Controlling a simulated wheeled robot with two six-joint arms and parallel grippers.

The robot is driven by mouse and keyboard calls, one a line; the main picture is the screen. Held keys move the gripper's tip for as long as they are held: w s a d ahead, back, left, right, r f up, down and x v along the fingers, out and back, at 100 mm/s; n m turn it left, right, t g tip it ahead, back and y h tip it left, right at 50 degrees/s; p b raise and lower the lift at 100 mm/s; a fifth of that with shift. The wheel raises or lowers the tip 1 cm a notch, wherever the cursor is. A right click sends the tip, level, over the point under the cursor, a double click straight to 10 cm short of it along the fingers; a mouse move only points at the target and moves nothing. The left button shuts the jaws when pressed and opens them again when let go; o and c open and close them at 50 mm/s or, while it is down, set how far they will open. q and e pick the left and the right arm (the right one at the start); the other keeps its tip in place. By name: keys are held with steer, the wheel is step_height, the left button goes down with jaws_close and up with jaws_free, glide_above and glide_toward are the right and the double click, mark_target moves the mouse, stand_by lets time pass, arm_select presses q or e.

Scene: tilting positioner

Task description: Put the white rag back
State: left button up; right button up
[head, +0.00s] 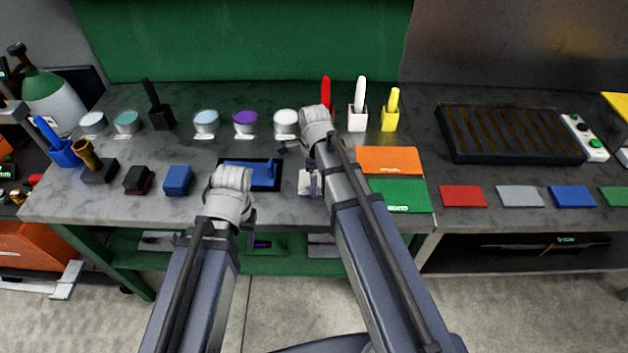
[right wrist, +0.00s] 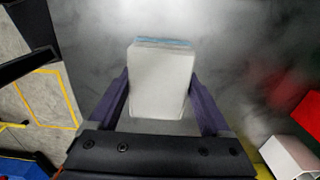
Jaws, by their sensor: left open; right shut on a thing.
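The white rag (right wrist: 162,82) is a pale block-like piece with a light blue strip at its far end. In the right wrist view it sits between the two purple fingers of my right gripper (right wrist: 162,105), which is shut on it. In the head view the rag (head: 305,183) shows small beside my right forearm, over the bench front, left of the green pad; the arm partly hides it. My left gripper (head: 262,244) is open and empty, low in front of the bench edge and mostly hidden by its own arm.
On the bench (head: 340,215) are a blue tool on a black plate (head: 262,172), a blue block (head: 178,180), orange (head: 390,159) and green (head: 400,195) pads. Round tins and holders (head: 357,118) stand behind. A grille (head: 512,133) and coloured squares (head: 519,196) are at right.

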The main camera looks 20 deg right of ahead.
steer(key=o, duration=1)
steer(key=shift+r, duration=0.1)
step_height(320, 180, up, 12)
steer(key=p, duration=1.2)
steer(key=shift+p, duration=0.3)
